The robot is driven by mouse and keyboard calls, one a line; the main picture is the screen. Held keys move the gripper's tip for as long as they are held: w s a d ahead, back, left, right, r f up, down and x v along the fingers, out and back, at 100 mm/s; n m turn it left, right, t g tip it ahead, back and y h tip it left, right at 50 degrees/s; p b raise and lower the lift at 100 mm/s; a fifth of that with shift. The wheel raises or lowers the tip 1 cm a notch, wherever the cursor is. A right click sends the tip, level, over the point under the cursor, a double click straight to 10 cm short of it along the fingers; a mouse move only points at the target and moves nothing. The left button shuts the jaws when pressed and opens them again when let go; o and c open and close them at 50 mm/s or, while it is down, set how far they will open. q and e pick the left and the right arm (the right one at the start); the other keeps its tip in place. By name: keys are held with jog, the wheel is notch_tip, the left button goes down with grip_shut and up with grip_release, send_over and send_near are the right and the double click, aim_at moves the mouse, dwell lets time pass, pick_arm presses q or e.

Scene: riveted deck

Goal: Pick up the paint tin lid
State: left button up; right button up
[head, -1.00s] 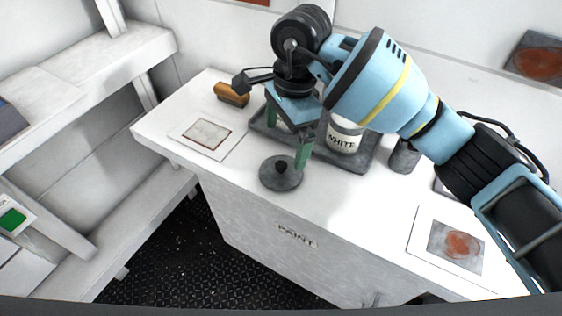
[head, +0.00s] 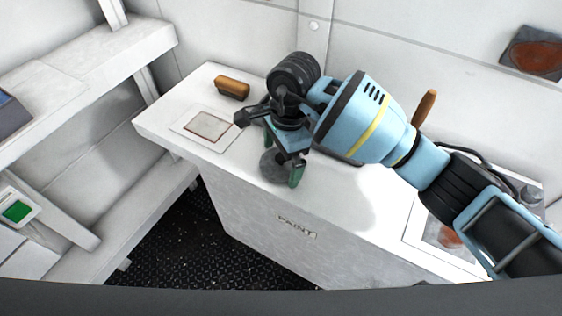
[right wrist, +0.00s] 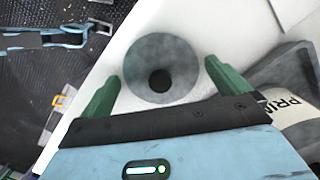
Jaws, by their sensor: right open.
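The paint tin lid (head: 270,168) is a grey disc with a dark knob, lying flat near the front edge of the white bench. My right gripper (head: 282,164) is open above it and partly hides it in the head view. In the right wrist view the lid (right wrist: 158,52) and its knob lie between the two green fingers of the right gripper (right wrist: 162,71), with nothing gripped. Finger height above the knob is hard to tell. A tin with a white label (right wrist: 298,112) shows at right in the wrist view; my arm hides it in the head view. My left gripper is not in view.
The white bench (head: 345,215) has a dark tray (right wrist: 283,66) beside the lid. A brown wooden block (head: 232,88) and a framed swatch card (head: 208,128) lie left of my gripper. A brown handle (head: 425,105) stands behind my arm. White shelves (head: 85,75) stand at left.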

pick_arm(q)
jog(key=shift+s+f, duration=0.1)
pick_arm(e)
jog(key=c, duration=0.8)
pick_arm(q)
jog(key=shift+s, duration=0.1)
